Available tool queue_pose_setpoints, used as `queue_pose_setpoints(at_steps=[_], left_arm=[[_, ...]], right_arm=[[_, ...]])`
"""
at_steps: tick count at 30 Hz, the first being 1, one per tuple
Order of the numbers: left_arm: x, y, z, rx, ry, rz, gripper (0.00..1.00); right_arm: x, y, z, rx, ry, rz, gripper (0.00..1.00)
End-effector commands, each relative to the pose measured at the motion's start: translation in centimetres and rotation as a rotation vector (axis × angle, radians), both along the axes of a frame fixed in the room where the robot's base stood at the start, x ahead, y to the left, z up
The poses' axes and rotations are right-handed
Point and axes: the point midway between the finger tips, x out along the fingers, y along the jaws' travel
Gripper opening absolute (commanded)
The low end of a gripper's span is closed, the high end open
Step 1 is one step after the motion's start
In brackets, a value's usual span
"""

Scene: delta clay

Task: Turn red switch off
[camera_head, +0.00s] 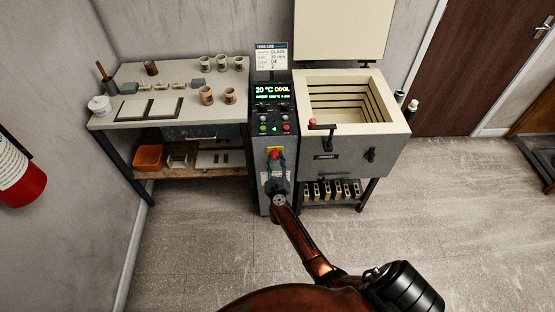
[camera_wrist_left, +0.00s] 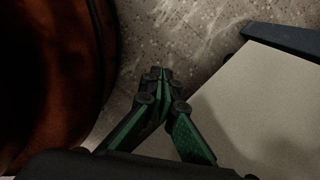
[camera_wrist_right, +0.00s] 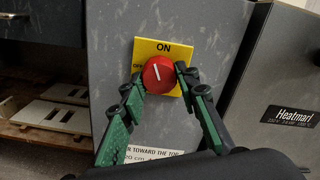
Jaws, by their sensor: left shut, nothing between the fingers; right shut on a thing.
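The red switch (camera_head: 275,152) is a round knob on a yellow plate (camera_wrist_right: 180,48) on the front of the grey control cabinet. In the right wrist view the knob (camera_wrist_right: 158,75) has a white line tilted slightly left of upright. "ON" stands above it, and a partly hidden "OFF" is at its left. My right gripper (camera_wrist_right: 158,84) is shut on the knob, one finger on each side; in the head view it also reaches the knob (camera_head: 275,161). My left gripper (camera_wrist_left: 162,76) is shut and empty over the floor in the left wrist view.
A kiln (camera_head: 345,150) with raised lid stands right of the cabinet. A worktable (camera_head: 130,119) with cups and tiles is at its left. A pale flat surface (camera_wrist_left: 260,110) lies beside my left gripper. A fire extinguisher (camera_head: 20,175) hangs at far left. The front floor is clear.

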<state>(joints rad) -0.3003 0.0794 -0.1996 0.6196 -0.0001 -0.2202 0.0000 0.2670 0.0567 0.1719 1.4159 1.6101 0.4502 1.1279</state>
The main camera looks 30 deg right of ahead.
Motion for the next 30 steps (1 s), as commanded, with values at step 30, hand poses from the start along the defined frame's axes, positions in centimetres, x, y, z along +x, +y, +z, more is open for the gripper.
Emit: queue_pose_setpoints(at_steps=[30], left_arm=[[2.2, 0.0, 5.2, 0.0, -0.036, -0.001, 0.0]], right_arm=[[0.1, 0.1, 0.4, -0.795, 0.485, 0.004, 0.05]])
